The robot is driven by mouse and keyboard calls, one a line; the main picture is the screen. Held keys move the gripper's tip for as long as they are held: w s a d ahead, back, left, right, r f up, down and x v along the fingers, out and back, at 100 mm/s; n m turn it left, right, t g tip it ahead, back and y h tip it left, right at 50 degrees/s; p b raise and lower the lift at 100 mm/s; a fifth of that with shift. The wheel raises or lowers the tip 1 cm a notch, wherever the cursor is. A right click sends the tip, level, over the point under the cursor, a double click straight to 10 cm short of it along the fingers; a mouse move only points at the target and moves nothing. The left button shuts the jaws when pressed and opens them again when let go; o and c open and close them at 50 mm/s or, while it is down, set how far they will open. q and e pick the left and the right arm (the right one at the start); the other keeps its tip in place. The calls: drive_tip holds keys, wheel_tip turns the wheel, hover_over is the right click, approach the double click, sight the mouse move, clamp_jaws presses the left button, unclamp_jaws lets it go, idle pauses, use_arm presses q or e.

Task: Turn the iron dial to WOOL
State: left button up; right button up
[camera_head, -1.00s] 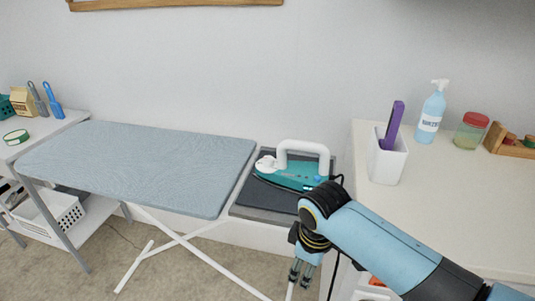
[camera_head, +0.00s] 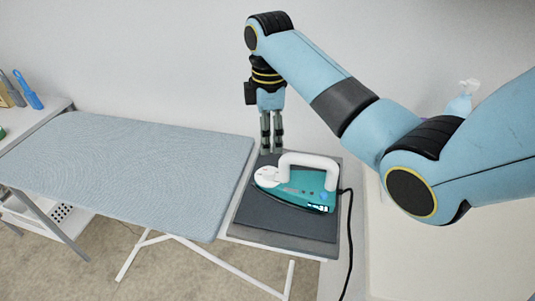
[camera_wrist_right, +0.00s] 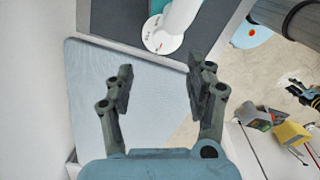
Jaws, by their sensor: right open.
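The teal and white iron (camera_head: 297,188) lies on a dark pad on the stand at the right of the ironing board. Its white round dial (camera_head: 267,176) is at the iron's left end. The dial also shows at the top of the right wrist view (camera_wrist_right: 161,40), with small marks too small to read. My right gripper (camera_head: 271,149) points down above and just behind the dial, apart from it. In the wrist view its fingers (camera_wrist_right: 164,75) are spread and empty. What looks like my left gripper (camera_wrist_right: 308,94) shows small at that view's right edge.
The blue ironing board (camera_head: 140,170) is left of the iron. The iron's black cord (camera_head: 349,235) hangs at its right. A white counter (camera_head: 400,255) with a blue bottle (camera_head: 460,104) stands at the right, partly hidden by my right arm. The wall is close behind.

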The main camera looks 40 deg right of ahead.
hover_over(269, 171)
wheel_tip(269, 171, down, 6)
drive_tip(key=shift+r, duration=0.1)
wheel_tip(269, 171, down, 3)
drive_tip(key=shift+w, duration=0.15)
drive_tip(key=shift+f, duration=0.7)
drive_tip(key=shift+c, duration=0.5)
drive_tip(key=c, duration=0.4)
clamp_jaws()
use_arm(q)
drive_tip(key=shift+s+a+f, duration=0.1)
drive_tip(key=shift+s+a, duration=0.15)
drive_tip(key=shift+s, duration=0.65)
